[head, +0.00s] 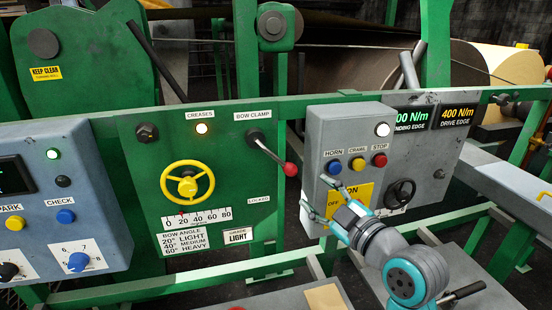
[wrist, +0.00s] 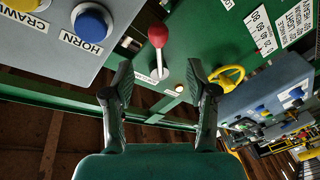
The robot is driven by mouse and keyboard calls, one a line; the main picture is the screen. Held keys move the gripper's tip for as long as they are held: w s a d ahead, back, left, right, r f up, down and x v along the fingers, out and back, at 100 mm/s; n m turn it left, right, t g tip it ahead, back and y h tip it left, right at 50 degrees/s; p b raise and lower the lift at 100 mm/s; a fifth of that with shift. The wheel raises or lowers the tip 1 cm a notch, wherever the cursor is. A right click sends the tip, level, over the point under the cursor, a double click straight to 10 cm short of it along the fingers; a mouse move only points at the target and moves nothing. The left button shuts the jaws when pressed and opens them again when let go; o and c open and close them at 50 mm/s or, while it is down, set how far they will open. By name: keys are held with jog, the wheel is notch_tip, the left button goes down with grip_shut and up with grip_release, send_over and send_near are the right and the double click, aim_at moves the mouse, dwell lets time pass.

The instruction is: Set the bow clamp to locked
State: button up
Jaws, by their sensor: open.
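The bow clamp lever (head: 272,153) is on the green panel, under the BOW CLAMP label (head: 253,115). It slants down and right from its black pivot to a red knob (head: 290,169). The LOCKED label (head: 259,199) sits below and left of the knob, and the lever does not point straight at it. My gripper (head: 316,198) is open and empty, right of and below the knob, in front of the grey control box. In the wrist view the red knob (wrist: 158,36) shows beyond and between my open fingers (wrist: 159,75), apart from them.
The grey box (head: 345,120) with HORN, CRAWL and STOP buttons and a black rotary switch (head: 400,192) is close to my gripper. A yellow handwheel (head: 188,183) is left of the lever. A green rail (head: 100,118) runs across behind the panels.

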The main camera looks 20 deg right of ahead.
aim_at(292, 172)
jog(key=x, duration=1.1)
jog(key=shift+w+a+r, duration=0.2)
jog(key=shift+w, duration=0.2)
grip_shut()
